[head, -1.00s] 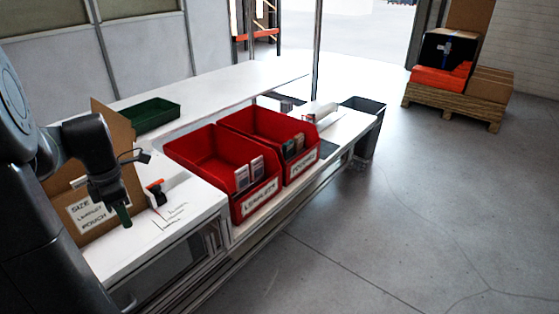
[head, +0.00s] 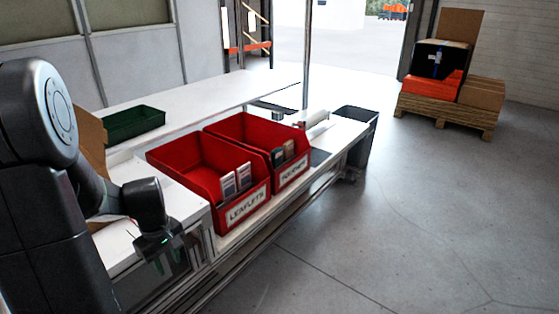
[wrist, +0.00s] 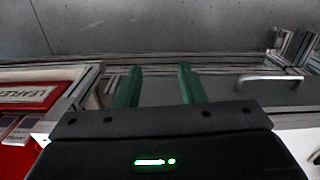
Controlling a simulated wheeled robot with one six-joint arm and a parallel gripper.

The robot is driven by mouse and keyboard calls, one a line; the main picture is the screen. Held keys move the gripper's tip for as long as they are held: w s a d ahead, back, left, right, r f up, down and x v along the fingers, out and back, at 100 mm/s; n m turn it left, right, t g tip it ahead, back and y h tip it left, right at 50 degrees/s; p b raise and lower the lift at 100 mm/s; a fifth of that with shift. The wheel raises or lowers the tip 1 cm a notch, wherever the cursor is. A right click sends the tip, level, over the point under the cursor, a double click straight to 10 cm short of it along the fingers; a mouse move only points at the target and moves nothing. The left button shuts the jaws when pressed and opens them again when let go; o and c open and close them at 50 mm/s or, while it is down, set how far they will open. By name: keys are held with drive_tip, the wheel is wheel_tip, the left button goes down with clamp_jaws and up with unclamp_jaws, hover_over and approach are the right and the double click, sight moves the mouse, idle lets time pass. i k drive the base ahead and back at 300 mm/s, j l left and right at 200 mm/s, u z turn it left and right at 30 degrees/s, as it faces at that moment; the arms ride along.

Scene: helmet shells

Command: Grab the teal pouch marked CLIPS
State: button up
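My gripper (head: 165,260) hangs in front of the bench's front edge, to the left of the red bins. In the wrist view its two green fingers (wrist: 158,84) are apart with nothing between them. The farther red bin (head: 245,126), whose label seems to read POUCHES, holds small dark and greyish packs (head: 283,152) at its front. They are too small to tell which is teal or marked CLIPS. My gripper is well short of that bin.
The nearer red bin (head: 180,153), labelled LEAFLETS, holds pale packs (head: 236,180); its edge shows in the wrist view (wrist: 40,94). A green tray (head: 133,123) stands behind. A dark waste bin (head: 356,118) stands at the bench's far end.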

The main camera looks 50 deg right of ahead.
sight(277, 155)
drive_tip(key=i+l, duration=0.15)
drive_tip(key=l, duration=0.3)
drive_tip(key=i+l, duration=0.1)
drive_tip(key=l, duration=0.4)
drive_tip(key=i+l, duration=0.15)
drive_tip(key=l, duration=0.3)
drive_tip(key=i+l, duration=0.15)
drive_tip(key=l, duration=0.35)
drive_tip(key=i+l, duration=0.1)
drive_tip(key=l, duration=0.35)
drive_tip(key=i+l, duration=0.15)
drive_tip(key=l, duration=0.35)
drive_tip(key=i+l, duration=0.15)
drive_tip(key=l, duration=0.3)
drive_tip(key=i+l+z, duration=0.1)
drive_tip(key=l, duration=0.35)
